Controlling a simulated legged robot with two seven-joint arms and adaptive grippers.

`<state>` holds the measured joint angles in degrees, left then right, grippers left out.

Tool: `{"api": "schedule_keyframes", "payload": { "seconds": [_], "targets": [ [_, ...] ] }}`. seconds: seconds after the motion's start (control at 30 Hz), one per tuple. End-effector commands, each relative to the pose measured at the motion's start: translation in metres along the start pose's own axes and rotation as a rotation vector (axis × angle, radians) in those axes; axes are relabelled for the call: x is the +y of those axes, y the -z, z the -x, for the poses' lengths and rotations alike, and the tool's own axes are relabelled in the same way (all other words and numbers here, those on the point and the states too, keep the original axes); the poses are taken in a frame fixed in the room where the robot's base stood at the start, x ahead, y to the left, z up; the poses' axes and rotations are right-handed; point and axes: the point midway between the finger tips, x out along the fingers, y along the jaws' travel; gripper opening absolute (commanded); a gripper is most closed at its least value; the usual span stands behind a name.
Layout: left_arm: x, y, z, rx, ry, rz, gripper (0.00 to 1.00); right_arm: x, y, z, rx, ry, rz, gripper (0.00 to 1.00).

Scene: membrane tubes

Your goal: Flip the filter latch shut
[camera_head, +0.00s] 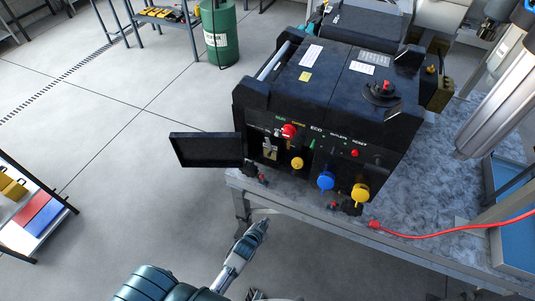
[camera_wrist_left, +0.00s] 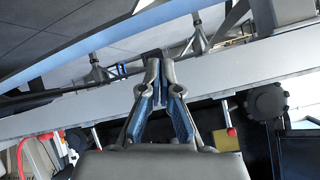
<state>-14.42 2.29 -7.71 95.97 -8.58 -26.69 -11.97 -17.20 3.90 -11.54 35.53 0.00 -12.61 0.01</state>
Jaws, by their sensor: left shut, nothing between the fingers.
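A dark machine (camera_head: 330,90) stands on the table, its front panel facing me. A small open panel door (camera_head: 205,149) sticks out at its left, beside a recess with a metallic fitting (camera_head: 270,150). I cannot tell for sure which part is the filter latch. My left gripper (camera_head: 264,222) is shut and empty, below and in front of the table's front edge, apart from the machine. In the left wrist view its two fingers (camera_wrist_left: 160,62) meet at the tips. A red-ended lever (camera_wrist_left: 227,115) and a black knob (camera_wrist_left: 265,101) show to their right. My right gripper is not in view.
The panel carries a red knob (camera_head: 288,130), a blue knob (camera_head: 326,180) and yellow knobs (camera_head: 360,193). A red cable (camera_head: 430,235) crosses the table (camera_head: 430,180) at right. A low shelf (camera_head: 35,225) stands at left. The floor between is clear.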

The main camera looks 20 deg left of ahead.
Motion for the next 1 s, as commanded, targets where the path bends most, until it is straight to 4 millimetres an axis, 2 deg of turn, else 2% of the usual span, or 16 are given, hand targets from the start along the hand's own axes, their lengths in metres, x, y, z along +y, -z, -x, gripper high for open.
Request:
{"api": "schedule_keyframes", "payload": {
  "seconds": [0.03,0.1,0.2,0.3,0.4,0.53,0.73,1.0],
  "targets": [
    [-0.027,0.058,0.019,0.091,0.054,-0.020,0.00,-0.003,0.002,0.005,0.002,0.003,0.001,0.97],
    [-0.058,0.120,0.049,0.191,0.122,-0.049,0.00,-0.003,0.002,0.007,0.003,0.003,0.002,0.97],
    [-0.092,0.183,0.093,0.301,0.207,-0.078,0.00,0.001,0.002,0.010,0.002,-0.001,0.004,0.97],
    [-0.114,0.219,0.127,0.370,0.265,-0.092,0.00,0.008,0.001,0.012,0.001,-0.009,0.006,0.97],
    [-0.126,0.234,0.144,0.403,0.294,-0.099,0.00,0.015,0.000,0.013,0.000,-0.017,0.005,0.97],
    [-0.132,0.241,0.141,0.412,0.302,-0.100,0.00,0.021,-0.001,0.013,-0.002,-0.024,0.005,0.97],
    [-0.141,0.256,0.110,0.413,0.301,-0.100,0.00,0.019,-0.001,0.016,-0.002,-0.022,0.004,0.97],
    [-0.154,0.280,0.059,0.412,0.300,-0.101,0.00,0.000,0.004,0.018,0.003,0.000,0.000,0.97]
  ]
}}
